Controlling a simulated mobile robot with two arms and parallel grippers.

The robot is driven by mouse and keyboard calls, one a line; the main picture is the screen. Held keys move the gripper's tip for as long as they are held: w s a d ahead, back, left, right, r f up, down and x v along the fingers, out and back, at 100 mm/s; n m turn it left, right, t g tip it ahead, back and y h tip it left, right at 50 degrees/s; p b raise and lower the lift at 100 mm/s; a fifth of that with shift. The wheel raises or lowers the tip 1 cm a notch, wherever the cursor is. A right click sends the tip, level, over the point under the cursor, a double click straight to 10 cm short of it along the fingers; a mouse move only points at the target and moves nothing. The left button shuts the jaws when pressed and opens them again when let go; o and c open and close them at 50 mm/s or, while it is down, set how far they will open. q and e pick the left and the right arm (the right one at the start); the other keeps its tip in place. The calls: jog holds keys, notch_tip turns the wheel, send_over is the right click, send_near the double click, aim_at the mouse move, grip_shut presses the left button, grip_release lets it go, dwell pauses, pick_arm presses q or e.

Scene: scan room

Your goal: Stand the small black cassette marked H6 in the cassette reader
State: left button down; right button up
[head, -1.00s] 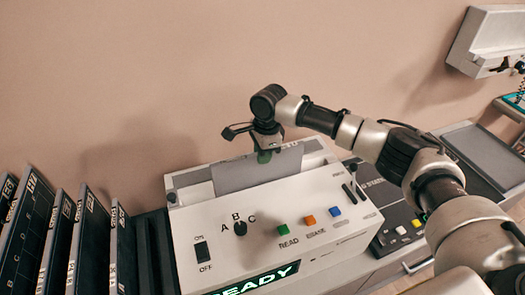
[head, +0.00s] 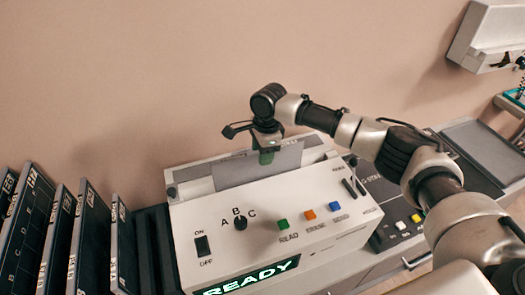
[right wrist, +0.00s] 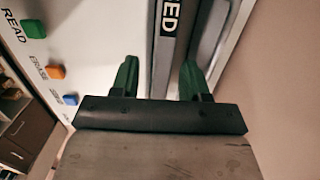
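The cassette reader (head: 325,240) is a white box with a lit READY display. A grey plate-like cassette (head: 240,171) stands upright in the slot along its back. No H6 mark is legible on it, so I cannot confirm which cassette it is. My right gripper (head: 267,157) is at the cassette's upper edge. My left gripper is out of view.
Several large dark cassettes (head: 90,235) stand in a rack at the left. The reader carries a power switch, an A-B-C knob (head: 240,223) and coloured buttons (head: 309,215). A dark control panel (head: 400,228) and a grey tray (head: 478,150) lie at the right. The wall rises behind.

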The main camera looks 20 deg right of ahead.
notch_tip(320, 180, up, 11)
jog(key=d+b, duration=0.1)
jog(key=b, duration=0.1)
dwell(0.4)
jog(key=shift+f, duration=0.1)
notch_tip(320, 180, up, 6)
jog(key=p, duration=0.9)
jog(key=shift+d, duration=0.1)
jog(key=shift+f, duration=0.1)
dwell(0.3)
